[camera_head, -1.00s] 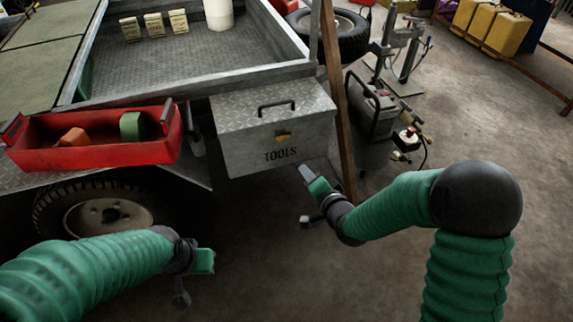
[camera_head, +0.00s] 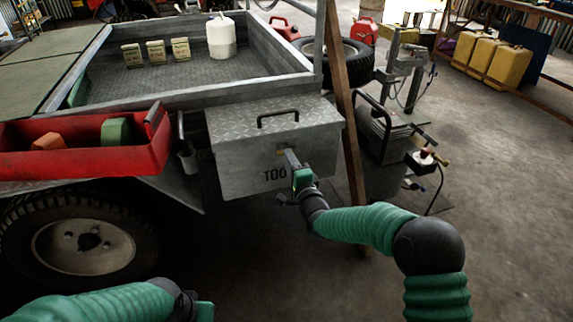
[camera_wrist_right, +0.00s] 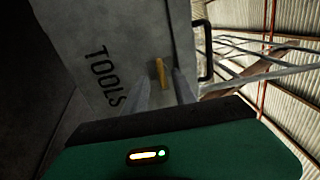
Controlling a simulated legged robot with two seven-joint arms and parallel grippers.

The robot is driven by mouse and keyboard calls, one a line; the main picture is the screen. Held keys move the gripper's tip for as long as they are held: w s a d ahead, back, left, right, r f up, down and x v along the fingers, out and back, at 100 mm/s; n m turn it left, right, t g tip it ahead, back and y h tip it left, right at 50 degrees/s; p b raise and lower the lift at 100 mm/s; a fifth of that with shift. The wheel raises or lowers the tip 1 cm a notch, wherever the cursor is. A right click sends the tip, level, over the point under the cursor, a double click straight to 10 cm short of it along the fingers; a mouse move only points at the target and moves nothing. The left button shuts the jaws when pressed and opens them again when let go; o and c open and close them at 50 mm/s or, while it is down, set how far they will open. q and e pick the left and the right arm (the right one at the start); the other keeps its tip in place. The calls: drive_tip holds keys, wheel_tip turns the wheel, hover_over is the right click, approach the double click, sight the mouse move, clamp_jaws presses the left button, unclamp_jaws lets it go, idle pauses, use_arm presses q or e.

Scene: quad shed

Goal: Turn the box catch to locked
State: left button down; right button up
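The grey metal tool box (camera_head: 240,165) has a handle on its lid and "TOOLS" lettering on its front, partly covered by my right gripper. The brass-yellow catch (camera_wrist_right: 161,73) shows in the right wrist view, roughly parallel to the lettering. In the head view it is mostly hidden behind my fingers. My right gripper (camera_head: 289,156) is at the box front; it also shows in the right wrist view (camera_wrist_right: 164,92). Its fingers are apart, with the catch showing between their tips; I cannot tell whether they touch it. My left gripper (camera_head: 205,311) is at the bottom edge, mostly cut off.
A red tray (camera_head: 130,160) with two blocks is left of the box. A trailer bed (camera_head: 185,72) lies behind, with its wheel (camera_head: 82,248) at lower left. A wooden post (camera_head: 349,130) stands just right of the box. Open floor (camera_head: 500,190) lies at right.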

use_arm(q)
drive_tip(key=shift+f+b, duration=0.3)
drive_tip(key=shift+f, duration=0.4)
use_arm(e)
drive_tip(key=x, duration=0.3)
clamp_jaws()
